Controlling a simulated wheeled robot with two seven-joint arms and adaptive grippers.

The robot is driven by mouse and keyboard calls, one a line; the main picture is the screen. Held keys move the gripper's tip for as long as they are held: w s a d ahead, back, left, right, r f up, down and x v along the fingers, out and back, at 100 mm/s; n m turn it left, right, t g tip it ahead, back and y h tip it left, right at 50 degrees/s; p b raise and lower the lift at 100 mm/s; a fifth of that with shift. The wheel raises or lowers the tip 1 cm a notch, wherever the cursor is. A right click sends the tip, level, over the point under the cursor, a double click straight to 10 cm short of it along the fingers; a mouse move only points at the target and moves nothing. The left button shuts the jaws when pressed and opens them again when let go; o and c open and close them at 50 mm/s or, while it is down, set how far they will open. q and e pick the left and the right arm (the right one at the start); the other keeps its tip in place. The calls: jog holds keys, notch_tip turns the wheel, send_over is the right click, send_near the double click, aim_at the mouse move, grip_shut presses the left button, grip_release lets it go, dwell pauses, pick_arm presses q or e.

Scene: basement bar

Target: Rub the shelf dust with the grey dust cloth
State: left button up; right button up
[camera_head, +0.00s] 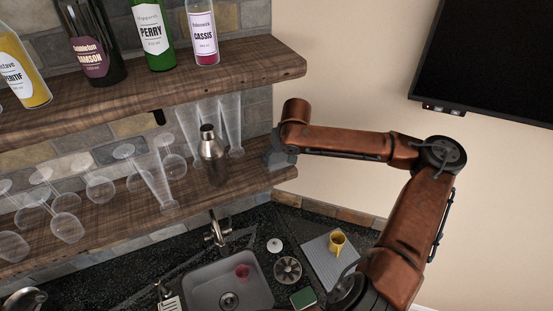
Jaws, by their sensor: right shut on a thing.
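My right arm reaches in from the lower right to the right end of the lower wooden shelf (235,185). My right gripper (283,147) is at that shelf's end and is shut on a small grey thing, which looks like the grey dust cloth (279,160). The cloth is small in view, and I cannot tell whether it touches the wood. I cannot make out the shelf dust. My left gripper is not in view.
A metal shaker (212,155) and several clear glasses (155,180) stand on the lower shelf, left of my gripper. The upper shelf (240,68) holds several bottles. Below are a sink (205,281), a tap (217,230) and a yellow mug (337,243). A black screen (490,60) hangs at right.

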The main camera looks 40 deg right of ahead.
aim_at(272, 161)
jog(key=shift+s+d+f, duration=0.1)
jog(key=shift+s+d, duration=0.2)
jog(key=shift+d, duration=0.5)
jog(key=shift+s+d+f, duration=0.1)
jog(key=shift+s+d, duration=0.15)
jog(key=shift+d, duration=0.5)
jog(key=shift+r, duration=0.2)
